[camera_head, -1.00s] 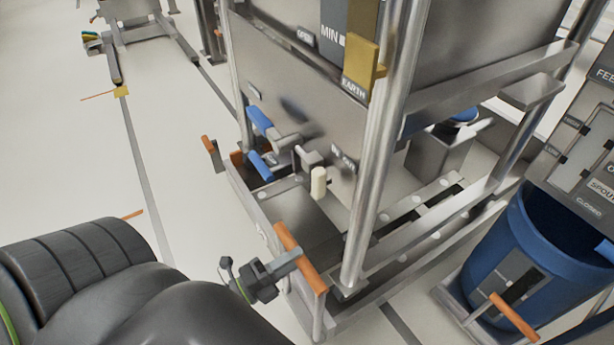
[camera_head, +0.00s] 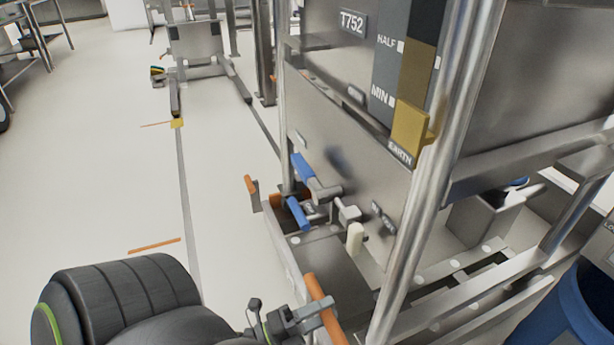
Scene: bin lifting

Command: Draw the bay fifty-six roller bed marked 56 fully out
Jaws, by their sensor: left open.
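A low metal bed frame (camera_head: 283,252) lies under the steel bin stand, with an orange bar handle (camera_head: 316,292) at its near corner. I can read no 56 on it, so I cannot tell whether it is the bay fifty-six roller bed. My left gripper (camera_head: 318,314) is at this orange handle, its fingers open and overlapping the bar in the view. I cannot tell if they touch it. The handle's lower end is cut off by the picture's bottom edge. My right gripper is out of view.
A steel bin (camera_head: 345,150) marked T752 stands above the frame, with blue-handled valves (camera_head: 302,167) and a yellow EARTH block (camera_head: 409,130). A round metal post (camera_head: 440,165) rises close to the handle. A blue tub (camera_head: 575,310) is at lower right.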

